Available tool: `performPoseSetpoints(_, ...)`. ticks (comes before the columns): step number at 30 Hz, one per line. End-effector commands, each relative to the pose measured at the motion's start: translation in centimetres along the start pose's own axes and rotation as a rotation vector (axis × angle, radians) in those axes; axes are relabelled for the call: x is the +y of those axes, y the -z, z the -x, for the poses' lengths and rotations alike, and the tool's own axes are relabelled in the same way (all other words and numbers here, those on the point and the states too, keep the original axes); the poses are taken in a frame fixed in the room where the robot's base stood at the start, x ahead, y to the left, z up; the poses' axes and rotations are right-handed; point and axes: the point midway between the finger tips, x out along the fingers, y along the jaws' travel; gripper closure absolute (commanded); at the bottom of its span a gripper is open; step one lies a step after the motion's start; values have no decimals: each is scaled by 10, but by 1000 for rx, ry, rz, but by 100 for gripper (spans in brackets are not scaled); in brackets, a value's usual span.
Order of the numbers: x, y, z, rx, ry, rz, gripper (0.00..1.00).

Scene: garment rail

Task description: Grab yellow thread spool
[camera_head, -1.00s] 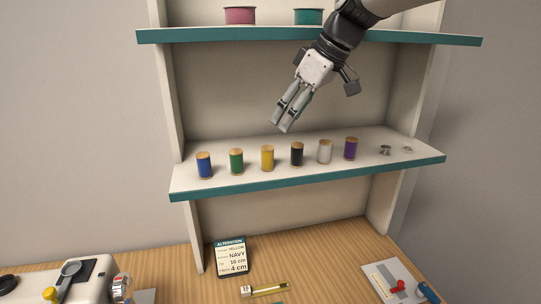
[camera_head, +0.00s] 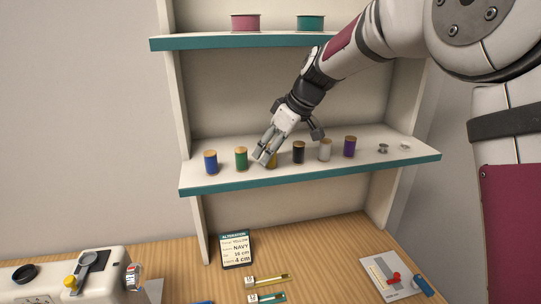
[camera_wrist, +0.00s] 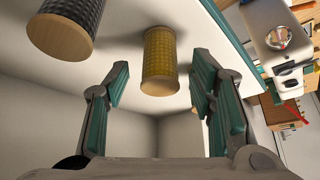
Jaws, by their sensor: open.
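The yellow thread spool (camera_head: 273,160) stands upright on the middle shelf, third from the left in the row. In the head view my gripper (camera_head: 263,160) is at the shelf and partly hides it. In the wrist view the yellow spool (camera_wrist: 160,62) lies ahead, between the lines of the two open fingers (camera_wrist: 162,85), with space on both sides. No finger is seen touching it. My gripper is open and empty.
A green spool (camera_head: 241,158) and a blue spool (camera_head: 210,161) stand left of the yellow one. A black spool (camera_head: 299,153) stands close on its right, followed by white (camera_head: 325,149) and purple (camera_head: 350,146) spools. The upper shelf (camera_head: 190,42) overhangs.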

Motion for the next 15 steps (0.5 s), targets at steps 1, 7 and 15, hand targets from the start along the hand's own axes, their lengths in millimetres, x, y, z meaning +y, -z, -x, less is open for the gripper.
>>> performPoseSetpoints(1, 0, 0, -2, 0, 0, 0, 50)
performPoseSetpoints(7, 0, 0, -3, 0, 0, 0, 50)
performPoseSetpoints(15, 0, 0, -3, 0, 0, 1, 93)
